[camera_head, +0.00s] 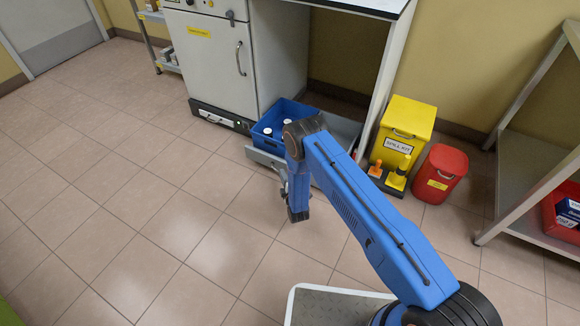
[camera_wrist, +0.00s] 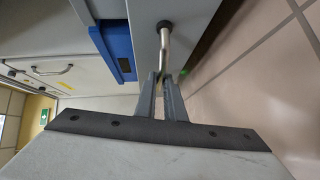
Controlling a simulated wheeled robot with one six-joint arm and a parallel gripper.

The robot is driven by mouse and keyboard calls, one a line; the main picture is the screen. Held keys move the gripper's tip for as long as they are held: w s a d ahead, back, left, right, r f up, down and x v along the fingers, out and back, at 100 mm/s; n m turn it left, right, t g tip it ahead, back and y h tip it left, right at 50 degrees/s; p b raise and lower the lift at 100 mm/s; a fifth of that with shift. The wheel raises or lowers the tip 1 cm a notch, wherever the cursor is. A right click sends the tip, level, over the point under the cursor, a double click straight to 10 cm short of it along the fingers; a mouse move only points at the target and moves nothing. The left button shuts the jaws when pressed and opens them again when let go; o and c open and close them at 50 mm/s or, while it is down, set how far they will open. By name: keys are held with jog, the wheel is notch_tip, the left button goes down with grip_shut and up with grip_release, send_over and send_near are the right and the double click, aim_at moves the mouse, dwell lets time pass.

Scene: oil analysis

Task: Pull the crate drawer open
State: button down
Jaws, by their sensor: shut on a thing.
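The crate drawer (camera_head: 263,160) is a low grey drawer under the white-topped bench, and it stands pulled out onto the open floor. A blue crate (camera_head: 259,136) sits in it with several white-lidded containers. In the wrist view the grey drawer front (camera_wrist: 144,22) fills the upper middle, with the blue crate (camera_wrist: 113,42) behind it. A bent metal bar handle (camera_wrist: 165,40) stands out from the front. My gripper (camera_wrist: 167,78) is shut on the handle's near part. In the head view my gripper (camera_head: 284,186) is partly hidden behind my arm at the drawer front.
A white cabinet (camera_head: 212,60) stands left of the drawer. The yellow spill kit bin (camera_head: 405,125) and red bin (camera_head: 440,174) stand to the right. A shelf rack (camera_head: 530,165) is at the far right. The tiled floor at left and front is clear.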

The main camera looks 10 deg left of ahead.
jog(key=s+a, duration=0.1)
jog(key=s, duration=0.3)
jog(key=s+a, duration=0.2)
jog(key=s, duration=0.3)
jog(key=s+a, duration=0.1)
jog(key=s, duration=0.3)
jog(key=shift+s+a, duration=0.25)
jog(key=shift+a, duration=0.15)
jog(key=c, duration=1.8)
grip_release()
jog(key=shift+c, duration=0.2)
jog(key=v, duration=1.7)
jog(key=shift+s, duration=0.2)
